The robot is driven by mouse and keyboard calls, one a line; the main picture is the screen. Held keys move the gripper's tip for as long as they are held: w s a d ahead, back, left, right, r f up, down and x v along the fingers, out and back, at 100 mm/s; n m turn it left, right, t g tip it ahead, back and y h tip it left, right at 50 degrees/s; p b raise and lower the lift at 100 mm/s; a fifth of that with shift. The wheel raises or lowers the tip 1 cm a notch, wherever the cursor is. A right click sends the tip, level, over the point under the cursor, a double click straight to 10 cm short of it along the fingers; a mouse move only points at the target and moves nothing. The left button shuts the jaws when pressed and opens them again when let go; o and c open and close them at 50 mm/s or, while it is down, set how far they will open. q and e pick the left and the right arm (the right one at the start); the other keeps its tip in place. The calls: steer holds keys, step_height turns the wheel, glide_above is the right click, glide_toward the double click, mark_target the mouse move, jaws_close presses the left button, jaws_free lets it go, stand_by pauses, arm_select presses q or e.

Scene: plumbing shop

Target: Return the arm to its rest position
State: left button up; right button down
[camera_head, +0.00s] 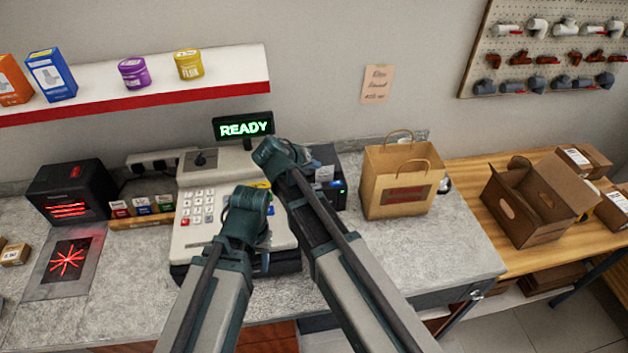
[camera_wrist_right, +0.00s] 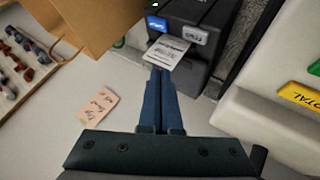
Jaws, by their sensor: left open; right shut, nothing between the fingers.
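My left arm reaches over the cash register (camera_head: 190,205). Its gripper (camera_head: 265,258) is open, mostly hidden behind its own wrist, in front of the register keys. My right arm reaches further back, and its gripper (camera_head: 308,168) is largely hidden by the wrist. In the right wrist view the right gripper (camera_wrist_right: 160,75) is shut with nothing between its fingers. Its fingertips are by the end of a printed receipt (camera_wrist_right: 168,50) sticking out of the black printer (camera_wrist_right: 195,30). I cannot tell whether they touch the paper. The printer also shows in the head view (camera_head: 338,160).
A paper bag (camera_head: 385,205) stands right of the printer. The register display (camera_head: 243,127) reads READY. A black scanner (camera_head: 68,192) and a shelf (camera_head: 220,75) with boxes and jars are at left. An open carton (camera_head: 520,215) stands on the wooden table. The counter's front right is clear.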

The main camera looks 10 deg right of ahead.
stand_by(0.7)
steer(key=s+d+f+g+y, duration=0.2)
steer(key=s+f+g+y, duration=0.15)
steer(key=s, duration=0.65)
steer(key=s+d+f+g+y, duration=0.2)
steer(key=s+f+y, duration=0.15)
steer(key=s, duration=0.55)
arm_select(q)
step_height(320, 180, down, 8)
steer(key=b, duration=0.8)
steer(key=shift+f, duration=0.15)
arm_select(e)
steer(key=s+a+f+n, duration=0.1)
steer(key=a+f, duration=0.1)
steer(key=a, duration=0.1)
steer(key=s+a+f+n, duration=0.2)
steer(key=a+f, duration=0.1)
steer(key=a, duration=0.1)
steer(key=s+a+f+n+h, duration=0.1)
steer(key=s+a+f, duration=0.1)
steer(key=a, duration=0.2)
steer(key=shift+s+f+g, duration=0.2)
steer(key=shift+f+g, duration=0.15)
steer(key=shift+f, duration=0.05)
steer(key=shift+s+a+n, duration=0.1)
steer(key=shift+n, duration=0.2)
